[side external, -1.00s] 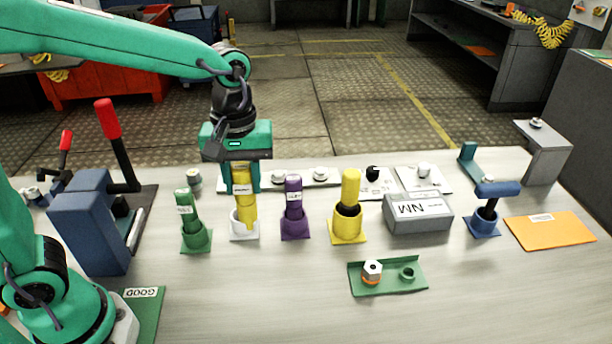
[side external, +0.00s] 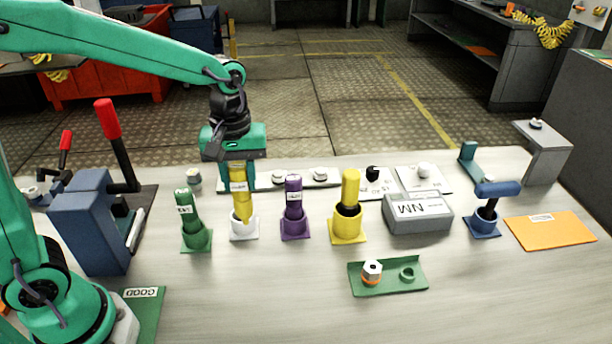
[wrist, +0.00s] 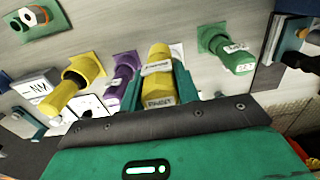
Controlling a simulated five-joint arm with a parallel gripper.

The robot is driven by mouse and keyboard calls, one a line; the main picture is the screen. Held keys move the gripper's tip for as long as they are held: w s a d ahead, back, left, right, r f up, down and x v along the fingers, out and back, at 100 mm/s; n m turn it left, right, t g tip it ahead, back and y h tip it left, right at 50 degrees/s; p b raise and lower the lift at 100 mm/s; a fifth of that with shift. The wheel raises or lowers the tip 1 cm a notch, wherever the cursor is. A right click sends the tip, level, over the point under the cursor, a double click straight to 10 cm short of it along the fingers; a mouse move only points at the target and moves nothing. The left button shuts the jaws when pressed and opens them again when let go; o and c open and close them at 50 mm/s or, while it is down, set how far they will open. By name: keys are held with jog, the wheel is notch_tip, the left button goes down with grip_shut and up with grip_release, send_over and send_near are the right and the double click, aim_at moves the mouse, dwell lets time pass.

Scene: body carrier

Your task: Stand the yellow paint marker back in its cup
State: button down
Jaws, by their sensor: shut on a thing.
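The yellow paint marker (side external: 239,183) is between the fingers of my gripper (side external: 238,180), which is shut on it. It points down and leans slightly, its lower end to the right. That end overlaps the mouth of the white cup (side external: 242,232) in the side view; I cannot tell whether it is inside or just in front of the rim. In the wrist view the marker (wrist: 158,80) lies between my fingers (wrist: 157,92) with its label showing. It hides most of the white cup (wrist: 177,48) there.
A green marker (side external: 185,207) in a green cup stands left of the white cup, and a purple one (side external: 293,195) stands right. Farther right are a yellow-capped thing in a yellow cup (side external: 347,230) and a grey box (side external: 418,213). The front table is mostly clear.

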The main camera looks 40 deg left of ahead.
jog(key=w+a+f, duration=0.3)
jog(key=a+f, duration=0.1)
jog(key=a, duration=0.1)
jog(key=shift+w+a, duration=0.3)
jog(key=shift+a, duration=0.05)
jog(key=shift+f, duration=1.95)
jog(key=c, duration=1)
grip_release()
jog(key=shift+c, duration=0.2)
notch_tip(320, 180, up, 8)
